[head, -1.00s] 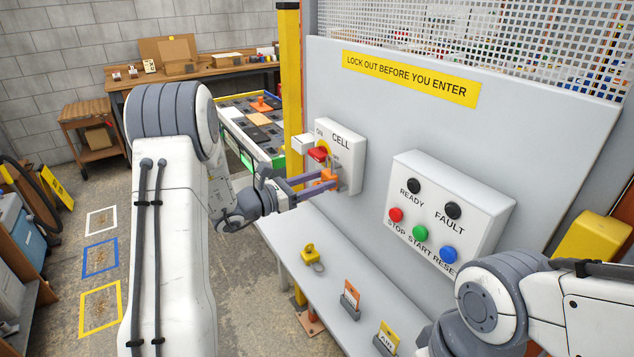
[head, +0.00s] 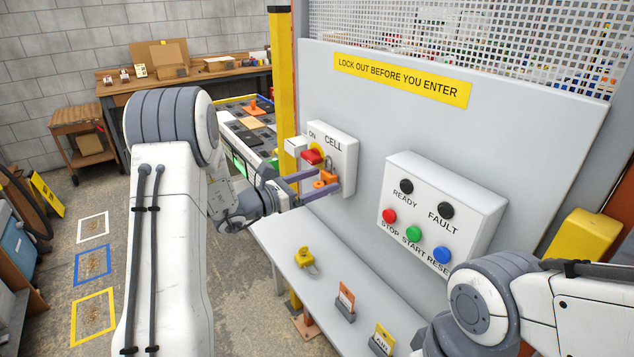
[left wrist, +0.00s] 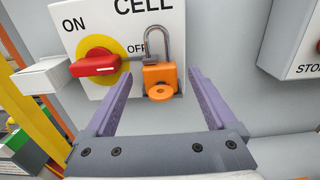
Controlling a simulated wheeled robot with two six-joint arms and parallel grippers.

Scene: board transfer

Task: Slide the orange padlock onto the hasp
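The orange padlock (head: 326,180) hangs at the grey hasp (left wrist: 150,59) on the white CELL switch box (head: 345,150). In the left wrist view the padlock (left wrist: 160,76) is upright, its tall grey shackle (left wrist: 153,32) rising above the body. The shackle's left leg meets the hasp tab; I cannot tell for certain whether it passes through. The red switch handle (left wrist: 95,66) on its yellow disc points left. My left gripper (head: 329,176) is open, one finger on each side of the padlock, with gaps showing in the left wrist view (left wrist: 161,74). My right gripper is out of view.
A shelf (head: 290,235) below the panel holds a yellow padlock (head: 305,257), an orange tag (head: 346,298) and a yellow tag (head: 383,338) in holders. A button box (head: 440,210) is on the panel to the right. A yellow post (head: 281,70) stands left of the switch box.

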